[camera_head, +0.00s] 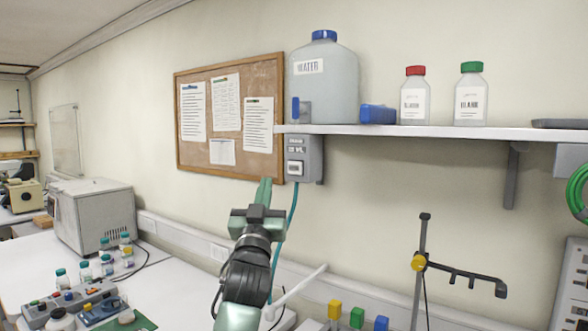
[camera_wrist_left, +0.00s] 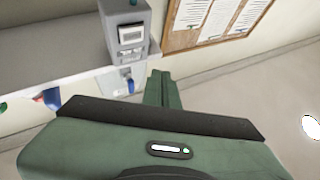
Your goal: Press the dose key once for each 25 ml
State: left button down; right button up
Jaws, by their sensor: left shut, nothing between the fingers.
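The grey dosing unit (camera_head: 303,157) hangs under the front edge of the wall shelf, with small lettering above a pale square key (camera_head: 295,168). The unit also shows in the left wrist view (camera_wrist_left: 126,14), with its pale key (camera_wrist_left: 131,33). My left gripper (camera_head: 264,182) is shut and empty, its fingers pointing up, below and left of the unit. In the left wrist view its closed fingertips (camera_wrist_left: 161,76) appear apart from the unit. A large water jug (camera_head: 325,90) with a blue cap stands on the shelf above. My right gripper is not in view.
A blue-green tube (camera_head: 294,205) hangs from the unit close beside my left gripper. A corkboard (camera_head: 228,165) is on the wall to the left. Red- and green-capped bottles stand on the shelf (camera_head: 400,130). A dark stand (camera_head: 420,240) rises from the bench at right.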

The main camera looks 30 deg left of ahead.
aim_at(288, 173)
pick_arm(q)
jog(key=shift+s+a+r+y, duration=0.15)
jog(key=shift+s+r, duration=0.05)
jog(key=shift+r, duration=0.4)
jog(key=shift+s+a+r+y, duration=0.1)
jog(key=shift+s+r+y, duration=0.05)
jog(key=shift+r, duration=0.4)
jog(key=shift+w, duration=0.1)
jog(key=shift+w+d+b, duration=0.2)
jog(key=shift+w+b, duration=0.6)
jog(key=shift+w, duration=1.4)
jog(key=shift+w+d+b, duration=0.2)
jog(key=shift+w+b, duration=0.6)
jog(key=shift+w, duration=1.35)
jog(key=shift+w, duration=0.4)
